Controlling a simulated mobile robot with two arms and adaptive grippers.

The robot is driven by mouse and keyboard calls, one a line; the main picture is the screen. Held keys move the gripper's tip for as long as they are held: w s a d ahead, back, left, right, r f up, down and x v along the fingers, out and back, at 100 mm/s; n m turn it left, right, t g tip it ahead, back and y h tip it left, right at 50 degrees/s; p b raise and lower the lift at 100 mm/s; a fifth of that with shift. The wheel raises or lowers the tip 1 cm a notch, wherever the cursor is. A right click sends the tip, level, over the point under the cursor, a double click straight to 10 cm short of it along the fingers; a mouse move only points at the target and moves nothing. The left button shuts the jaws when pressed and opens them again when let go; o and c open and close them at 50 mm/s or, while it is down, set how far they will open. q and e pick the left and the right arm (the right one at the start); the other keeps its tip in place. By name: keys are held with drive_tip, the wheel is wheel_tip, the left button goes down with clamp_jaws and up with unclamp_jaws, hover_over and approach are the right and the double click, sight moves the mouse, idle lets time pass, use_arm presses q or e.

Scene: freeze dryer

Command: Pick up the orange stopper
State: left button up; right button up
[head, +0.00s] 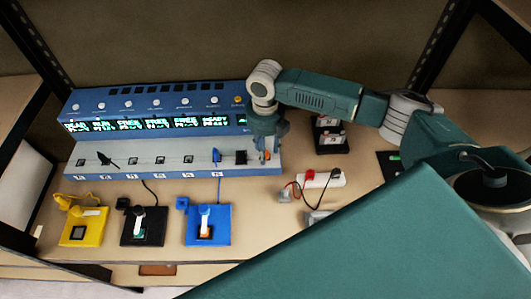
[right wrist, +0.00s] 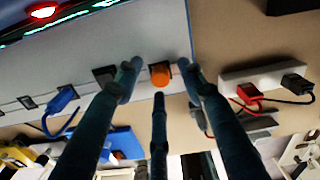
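The orange stopper (right wrist: 160,75) shows in the right wrist view as a small round orange cap at the right end of the front ledge of the blue machine (head: 170,157). My right gripper (right wrist: 160,68) is open, with one dark finger on each side of the stopper and a third finger below it. I see gaps between the fingers and the stopper. In the head view my right gripper (head: 266,150) points down at the ledge's right end and mostly hides the stopper. My left gripper is not in view.
Yellow (head: 80,227), black (head: 143,227) and blue (head: 208,225) blocks stand in front of the machine. A white power strip (head: 320,180) with red and black plugs lies to the right. A dark rack (head: 331,134) stands behind it.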

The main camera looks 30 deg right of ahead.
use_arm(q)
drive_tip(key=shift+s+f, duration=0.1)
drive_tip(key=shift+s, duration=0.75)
use_arm(e)
clamp_jaws()
